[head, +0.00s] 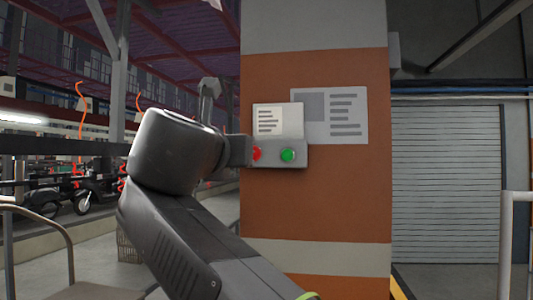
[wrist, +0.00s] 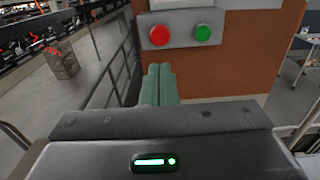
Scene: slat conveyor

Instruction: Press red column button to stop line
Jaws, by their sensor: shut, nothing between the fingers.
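The red button (head: 257,153) is on the left of a grey control box (head: 272,160) fixed to an orange and grey column (head: 315,205). A green button (head: 288,154) sits to its right on the same box. In the wrist view the red button (wrist: 160,35) and the green button (wrist: 202,33) show near the top. My gripper (wrist: 159,72) is shut and empty, its green fingers together, just below the red button in the wrist view. I see a gap in the picture between fingertips and button.
A white label (head: 279,120) is above the buttons, with a larger grey sign (head: 347,116) behind. Scooters (head: 85,190) stand on the line at left. A railing (head: 40,212) is at lower left, and a roller shutter (head: 445,180) at right.

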